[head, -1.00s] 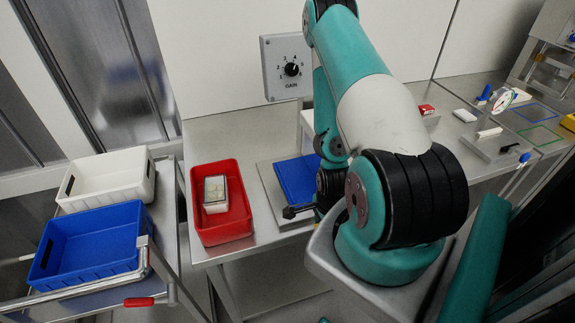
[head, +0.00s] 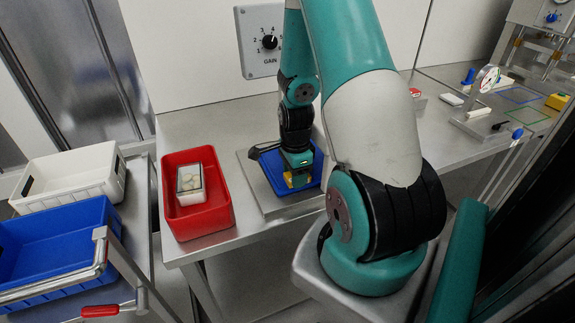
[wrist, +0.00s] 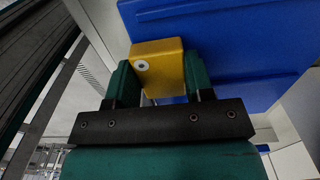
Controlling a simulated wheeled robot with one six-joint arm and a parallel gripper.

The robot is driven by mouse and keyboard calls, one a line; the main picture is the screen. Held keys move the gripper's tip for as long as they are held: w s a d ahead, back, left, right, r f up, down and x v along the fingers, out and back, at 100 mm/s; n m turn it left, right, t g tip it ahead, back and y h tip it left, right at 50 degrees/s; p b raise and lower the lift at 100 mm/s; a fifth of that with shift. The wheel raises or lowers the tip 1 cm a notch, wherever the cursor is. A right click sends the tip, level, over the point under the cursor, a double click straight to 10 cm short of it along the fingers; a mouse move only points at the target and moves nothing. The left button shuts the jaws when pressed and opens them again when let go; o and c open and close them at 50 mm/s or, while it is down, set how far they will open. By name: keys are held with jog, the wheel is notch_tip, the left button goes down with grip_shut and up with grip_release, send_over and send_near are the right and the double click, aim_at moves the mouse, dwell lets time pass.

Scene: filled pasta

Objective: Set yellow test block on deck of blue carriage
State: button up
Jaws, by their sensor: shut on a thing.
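The yellow test block (head: 298,180) is held between the fingers of my gripper (head: 297,175), which is shut on it. In the wrist view the block (wrist: 160,62) sits between the two green fingers and shows a round marked hole on its face. The blue carriage (head: 314,166) lies on a grey plate on the bench. The block and gripper are over the carriage's deck in the head view. The blue surface (wrist: 225,35) fills the upper right of the wrist view behind the block. I cannot tell whether the block touches the deck.
A red tray (head: 166,205) with a clear-lidded box (head: 190,186) stands left of the carriage. A white bin (head: 75,178) and a blue bin (head: 60,232) are on a cart farther left. A gain dial panel (head: 258,42) is on the wall behind. Small fixtures and another yellow block (head: 557,101) are at right.

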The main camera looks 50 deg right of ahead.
jog(key=w+d, duration=0.1)
jog(key=w, duration=0.2)
jog(key=w+d, duration=0.1)
jog(key=shift+w+d, duration=0.2)
jog(key=shift+d, duration=0.15)
jog(key=shift+s+f, duration=0.1)
jog(key=shift+f, duration=0.1)
jog(key=o, duration=0.9)
jog(key=shift+o, duration=0.2)
